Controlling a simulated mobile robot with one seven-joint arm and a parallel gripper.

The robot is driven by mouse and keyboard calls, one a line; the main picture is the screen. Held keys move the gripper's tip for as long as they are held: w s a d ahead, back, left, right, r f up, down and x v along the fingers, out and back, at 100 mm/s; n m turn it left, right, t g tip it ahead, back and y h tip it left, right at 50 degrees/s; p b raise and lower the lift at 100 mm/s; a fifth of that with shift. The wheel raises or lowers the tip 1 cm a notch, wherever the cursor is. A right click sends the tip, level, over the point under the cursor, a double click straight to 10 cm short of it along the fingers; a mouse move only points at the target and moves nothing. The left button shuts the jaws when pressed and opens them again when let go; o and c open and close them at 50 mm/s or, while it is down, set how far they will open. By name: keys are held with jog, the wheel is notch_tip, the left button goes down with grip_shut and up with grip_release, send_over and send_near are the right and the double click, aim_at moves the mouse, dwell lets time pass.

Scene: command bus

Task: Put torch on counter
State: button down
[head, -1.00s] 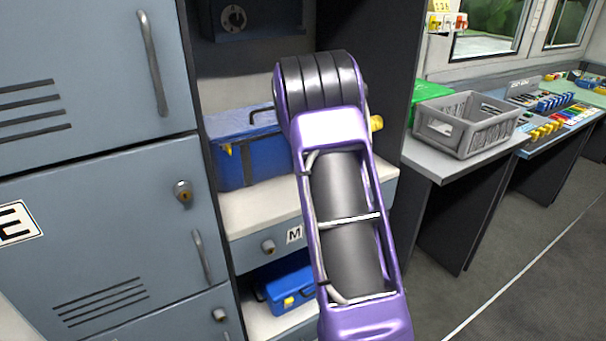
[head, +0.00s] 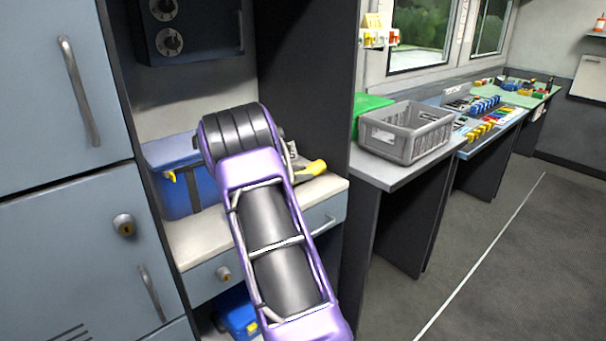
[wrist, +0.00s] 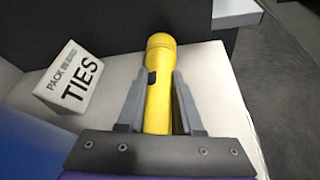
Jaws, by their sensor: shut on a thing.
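A yellow torch (wrist: 158,85) with a dark switch lies between the two grey fingers of my gripper (wrist: 160,98) in the wrist view, and they are shut on it. The torch is over the white shelf surface in the cabinet. In the head view its yellow end (head: 313,169) shows past my purple arm, with part of my gripper (head: 292,160) beside it. The rest is hidden by the arm. I cannot tell whether the torch touches the shelf. A grey counter (head: 392,178) stands to the right of the cabinet.
A grey crate (head: 407,132) and a green box (head: 369,113) stand on the counter. A blue case (head: 182,180) is left on the shelf (head: 200,240). A ties box (wrist: 72,83) lies left of the torch. A dark panel separates shelf and counter.

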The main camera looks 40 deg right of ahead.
jog(key=c, duration=0.6)
grip_release()
jog(key=shift+o, duration=0.2)
jog(key=v, duration=1.2)
